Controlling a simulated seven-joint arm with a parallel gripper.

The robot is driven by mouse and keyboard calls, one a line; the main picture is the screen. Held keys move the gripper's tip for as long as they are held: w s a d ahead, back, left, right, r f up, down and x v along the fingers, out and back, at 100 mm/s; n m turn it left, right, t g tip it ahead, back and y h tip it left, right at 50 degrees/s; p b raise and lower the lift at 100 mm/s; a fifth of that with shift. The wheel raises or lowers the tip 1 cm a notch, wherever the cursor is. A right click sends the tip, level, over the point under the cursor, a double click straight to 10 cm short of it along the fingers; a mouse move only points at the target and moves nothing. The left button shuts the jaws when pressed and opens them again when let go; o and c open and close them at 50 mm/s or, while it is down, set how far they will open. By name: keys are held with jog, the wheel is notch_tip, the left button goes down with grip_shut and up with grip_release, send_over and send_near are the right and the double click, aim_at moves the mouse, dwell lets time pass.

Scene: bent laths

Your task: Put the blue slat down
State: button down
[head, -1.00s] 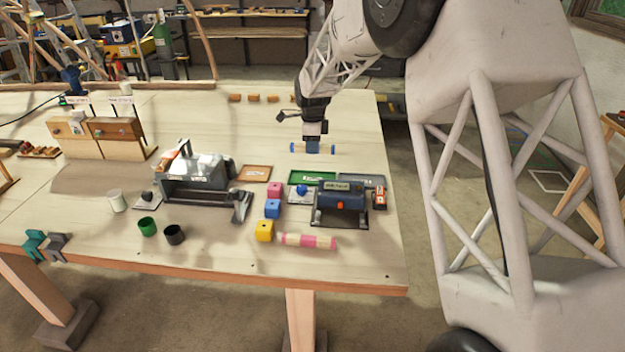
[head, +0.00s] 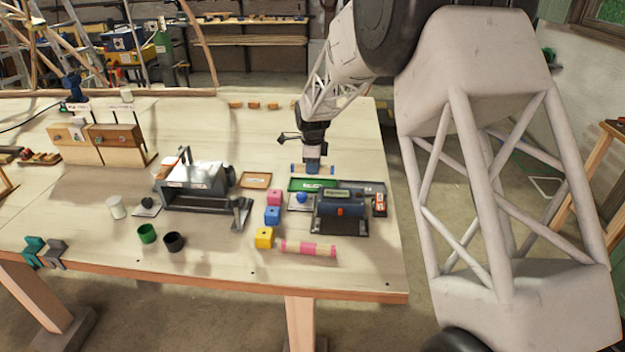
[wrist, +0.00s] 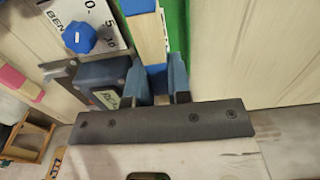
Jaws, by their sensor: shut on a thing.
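The blue slat (head: 325,169) is a pale wooden strip with blue ends and a blue middle. My gripper (head: 312,166) is shut on its middle and holds it level, close to the back edge of the green tray (head: 300,184). In the wrist view the slat (wrist: 152,38) runs up from between the fingers of my gripper (wrist: 158,84), with the green tray (wrist: 176,22) beside and below it. I cannot tell whether the slat touches anything beneath. The fingers cover its middle.
A blue-grey machine (head: 340,208) stands just in front of the tray, with a blue knob (head: 302,197) beside it. Pink, blue and yellow blocks (head: 272,215) stand to the left. A pink slat (head: 308,248) lies near the front edge. The table behind is mostly clear.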

aim_at(312, 186)
jog(key=shift+f, duration=2.5)
jog(key=shift+f, duration=0.1)
jog(key=c, duration=1.1)
grip_release()
jog(key=shift+o, duration=0.2)
notch_tip(312, 186, up, 12)
jog(key=shift+r, duration=0.15)
